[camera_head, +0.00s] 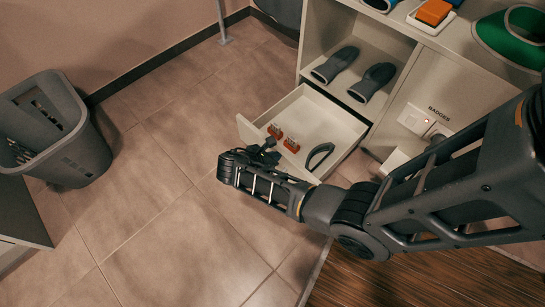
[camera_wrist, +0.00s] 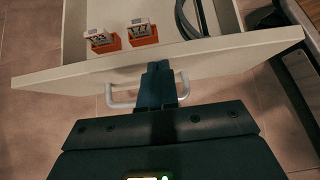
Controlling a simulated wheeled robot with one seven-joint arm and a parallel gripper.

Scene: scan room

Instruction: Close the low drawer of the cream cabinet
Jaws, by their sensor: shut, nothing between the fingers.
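The cream cabinet (camera_head: 437,74) stands at the right in the head view. Its low drawer (camera_head: 318,119) is pulled out over the floor, and the drawer's front panel also shows in the wrist view (camera_wrist: 225,59). A pale bar handle (camera_wrist: 122,99) is on the front panel. My gripper (camera_head: 266,153) is shut and empty at the outer side of the drawer front. In the wrist view my fingers (camera_wrist: 158,84) are together in front of the handle's middle, close to the panel; whether they touch it I cannot tell.
The drawer holds two orange-and-white items (camera_head: 283,138) and a dark curved band (camera_head: 320,156). Dark slippers (camera_head: 372,81) sit on the shelf above. A grey bin (camera_head: 62,130) stands at the left. Tiled floor before the drawer is free.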

